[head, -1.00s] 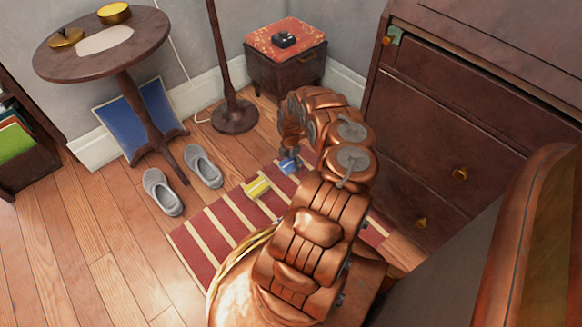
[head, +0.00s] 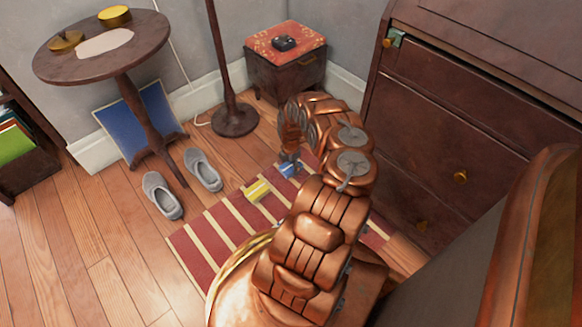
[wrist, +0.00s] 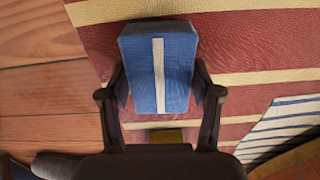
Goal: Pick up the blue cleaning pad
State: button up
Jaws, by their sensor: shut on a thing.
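The blue cleaning pad (wrist: 176,75) is a blue block with a white stripe down its middle, seen in the wrist view. My gripper (wrist: 160,95) has one finger against each side of it and is shut on it. In the head view the pad (head: 288,170) shows small and partly hidden below my gripper (head: 289,160), over the far part of the striped rug. I cannot tell how far, if at all, it is above the rug.
A yellow pad (head: 257,190) lies on the red and cream striped rug (head: 205,240). Grey slippers (head: 162,195) stand left of it. A round table (head: 60,62), a lamp base (head: 235,118), a small chest (head: 290,75) and a dark dresser (head: 430,150) surround the floor.

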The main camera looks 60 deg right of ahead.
aim_at(291, 166)
jog(key=shift+r, duration=0.1)
notch_tip(291, 166, up, 10)
jog(key=p, duration=0.5)
